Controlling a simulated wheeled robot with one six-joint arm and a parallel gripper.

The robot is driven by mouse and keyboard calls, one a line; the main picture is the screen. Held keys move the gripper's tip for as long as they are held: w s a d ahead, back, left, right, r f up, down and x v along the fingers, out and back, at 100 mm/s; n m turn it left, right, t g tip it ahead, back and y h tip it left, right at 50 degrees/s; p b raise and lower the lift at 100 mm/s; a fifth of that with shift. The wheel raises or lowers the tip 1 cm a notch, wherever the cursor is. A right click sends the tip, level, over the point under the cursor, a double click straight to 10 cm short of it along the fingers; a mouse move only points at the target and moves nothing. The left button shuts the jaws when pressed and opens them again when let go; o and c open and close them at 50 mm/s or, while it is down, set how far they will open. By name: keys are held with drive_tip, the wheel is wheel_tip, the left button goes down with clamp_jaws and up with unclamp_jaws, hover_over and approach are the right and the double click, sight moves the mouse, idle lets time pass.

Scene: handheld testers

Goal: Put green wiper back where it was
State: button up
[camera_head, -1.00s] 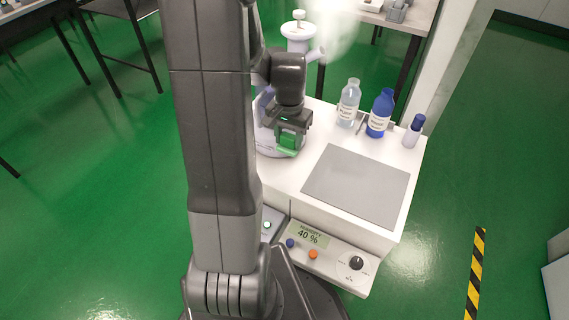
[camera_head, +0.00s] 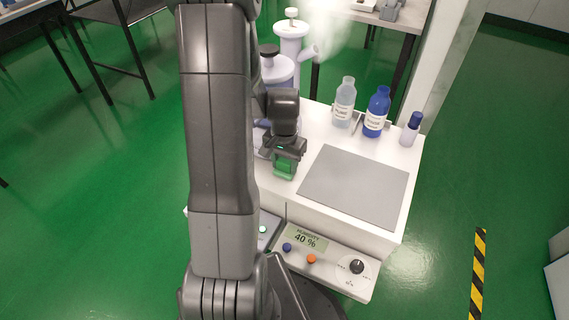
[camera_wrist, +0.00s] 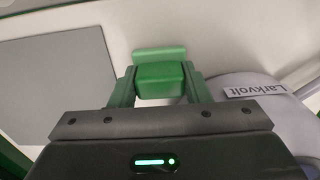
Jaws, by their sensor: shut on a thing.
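The green wiper (camera_head: 285,170) is a small green block held by my gripper (camera_head: 287,158), just left of the grey mat on the white bench unit. In the wrist view the green wiper (camera_wrist: 160,80) sits between the two green fingers of my gripper (camera_wrist: 161,84), with a lighter green part beyond it over the white top. My gripper is shut on it. I cannot tell whether the wiper touches the white surface. My arm hides part of the unit's left side.
The grey mat (camera_head: 354,187) lies flat and clear. A clear bottle (camera_head: 344,104), a blue bottle (camera_head: 376,114) and a small blue-capped bottle (camera_head: 410,130) stand behind it. A humidifier (camera_head: 291,45) steams at the back. The front panel (camera_head: 325,262) reads 40 %.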

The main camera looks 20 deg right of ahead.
sight(284, 161)
drive_tip(key=shift+f, duration=0.15)
drive_tip(key=o, duration=1.1)
drive_tip(key=shift+o, duration=0.2)
wheel_tip(284, 161, up, 12)
drive_tip(key=p, duration=0.4)
